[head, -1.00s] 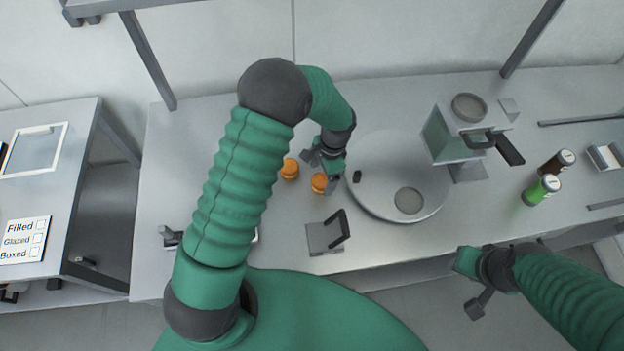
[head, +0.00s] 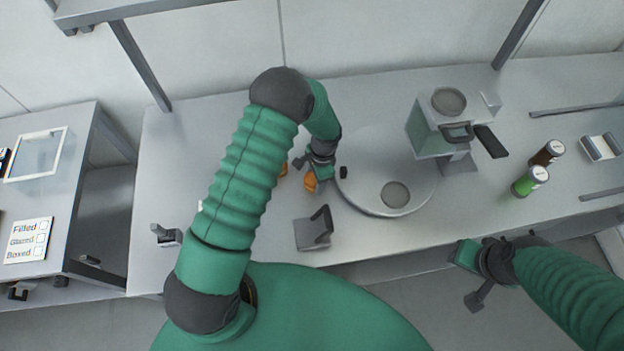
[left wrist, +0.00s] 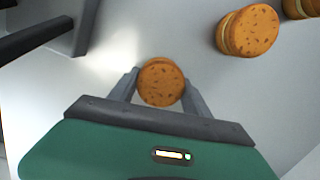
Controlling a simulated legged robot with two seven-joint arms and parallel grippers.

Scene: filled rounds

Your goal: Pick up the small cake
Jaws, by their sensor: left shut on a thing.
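A small round orange-brown cake (left wrist: 160,82) sits between the two fingers of my left gripper (left wrist: 160,90) in the left wrist view, with a finger against each side. In the head view my left gripper (head: 312,174) is low over the table, and this cake (head: 310,184) shows partly below it. Another cake (head: 283,168) shows just left of it, partly hidden by my arm. In the left wrist view two more cakes lie at the upper right, a near one (left wrist: 248,30) and one cut by the frame edge (left wrist: 302,8). My right gripper (head: 470,280) is open and empty, off the table's front edge.
A round grey plate (head: 355,195) is right of the left gripper. A small grey stand (head: 313,232) is in front. A sign (head: 28,240) lies on the left table.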

